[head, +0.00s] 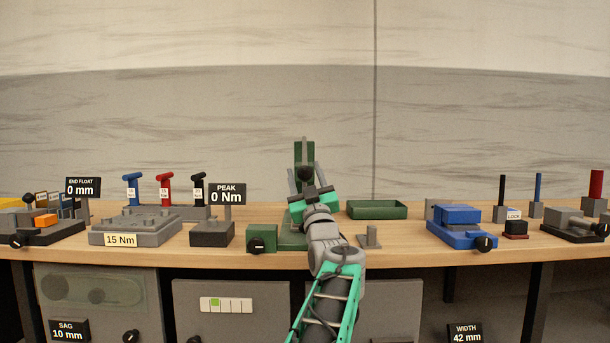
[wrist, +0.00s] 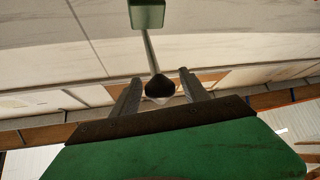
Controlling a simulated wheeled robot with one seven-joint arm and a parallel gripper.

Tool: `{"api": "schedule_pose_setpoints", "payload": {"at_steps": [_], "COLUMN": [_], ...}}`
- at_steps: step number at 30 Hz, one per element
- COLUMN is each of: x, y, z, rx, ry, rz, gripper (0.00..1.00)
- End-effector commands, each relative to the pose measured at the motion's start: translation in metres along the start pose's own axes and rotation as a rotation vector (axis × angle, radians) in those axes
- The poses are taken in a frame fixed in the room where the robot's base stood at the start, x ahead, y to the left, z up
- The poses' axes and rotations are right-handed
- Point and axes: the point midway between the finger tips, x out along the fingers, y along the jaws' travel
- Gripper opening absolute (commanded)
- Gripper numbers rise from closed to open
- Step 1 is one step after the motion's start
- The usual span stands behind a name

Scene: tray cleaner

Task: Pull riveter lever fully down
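The riveter is a green upright machine (head: 304,152) at the middle of the bench, partly hidden behind my arm. Its lever ends in a black knob (head: 305,173). In the wrist view the knob (wrist: 160,87) sits on a thin grey rod (wrist: 150,50) that runs to a green block (wrist: 147,14). My gripper (head: 304,180) is in front of the riveter. Its two fingers (wrist: 160,77) are open, one on each side of the knob, with a visible gap on both sides. I cannot tell how deep the knob is between them.
A green tray (head: 377,202) and a small grey post (head: 369,237) stand right of the riveter. A green box with a black knob (head: 262,238) and the PEAK display (head: 227,194) are at left. A blue fixture (head: 460,235) stands farther right.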

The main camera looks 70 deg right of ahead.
Motion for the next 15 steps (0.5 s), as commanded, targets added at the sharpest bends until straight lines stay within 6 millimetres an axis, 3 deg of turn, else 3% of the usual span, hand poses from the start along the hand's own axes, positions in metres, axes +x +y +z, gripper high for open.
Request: {"api": "schedule_pose_setpoints", "payload": {"at_steps": [10, 15], "x": [-0.004, -0.033], "y": [0.001, 0.002], "z": [-0.002, -0.002], "rx": [-0.001, -0.002], "ry": [0.003, 0.001], "rz": [0.0, 0.003], "gripper": [0.59, 0.59]}}
